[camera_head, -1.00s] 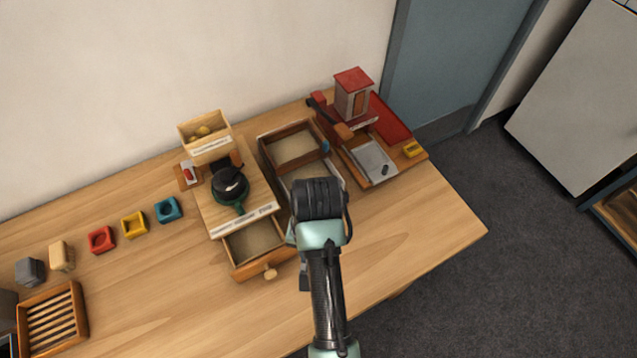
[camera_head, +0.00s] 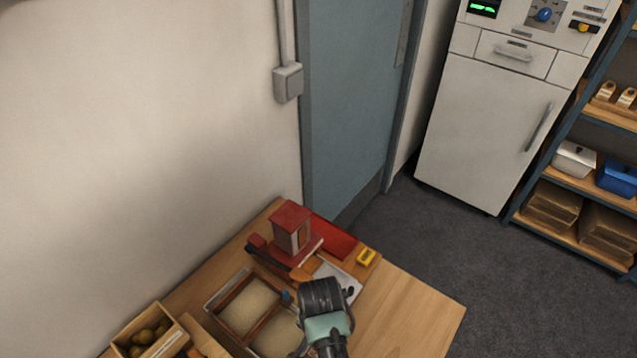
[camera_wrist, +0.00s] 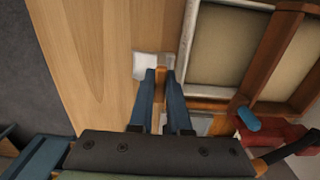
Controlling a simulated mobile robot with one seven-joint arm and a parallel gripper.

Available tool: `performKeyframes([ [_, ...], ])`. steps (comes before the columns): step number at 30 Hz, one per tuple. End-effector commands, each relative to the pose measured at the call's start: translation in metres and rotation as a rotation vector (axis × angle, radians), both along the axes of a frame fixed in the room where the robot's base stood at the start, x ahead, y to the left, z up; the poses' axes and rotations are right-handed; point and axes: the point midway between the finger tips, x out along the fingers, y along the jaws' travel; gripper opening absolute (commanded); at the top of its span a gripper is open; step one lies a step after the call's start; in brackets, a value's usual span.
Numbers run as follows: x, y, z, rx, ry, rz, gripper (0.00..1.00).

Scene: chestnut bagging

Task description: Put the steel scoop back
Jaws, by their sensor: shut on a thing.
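In the wrist view the steel scoop (camera_wrist: 147,66) shows as a bright metal piece at my fingertips, over bare wood. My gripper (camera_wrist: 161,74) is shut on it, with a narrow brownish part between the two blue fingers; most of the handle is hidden. The scoop is just left of the divided sand-coloured tray (camera_wrist: 188,42); I cannot tell its height above the table. In the head view my wrist hides the gripper's fingers and the scoop.
The divided tray (camera_head: 212,303) lies left of my wrist. A red-roofed box (camera_head: 291,228) stands behind, with a red tray (camera_head: 335,238) and yellow block (camera_head: 367,257) beside it. A wooden box of chestnuts (camera_head: 127,334) is at lower left. The table's right part (camera_head: 420,312) is clear.

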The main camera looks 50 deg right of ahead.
Motion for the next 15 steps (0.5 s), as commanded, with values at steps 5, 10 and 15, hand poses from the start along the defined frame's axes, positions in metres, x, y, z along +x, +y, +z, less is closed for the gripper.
performKeyframes([
  [5,0.0,0.001,-0.02,0.002,0.001,0.002,0.0],
  [10,0.001,0.0,-0.04,0.001,0.0,0.002,0.0],
  [15,0.001,0.0,-0.044,-0.002,-0.002,0.002,0.0],
])
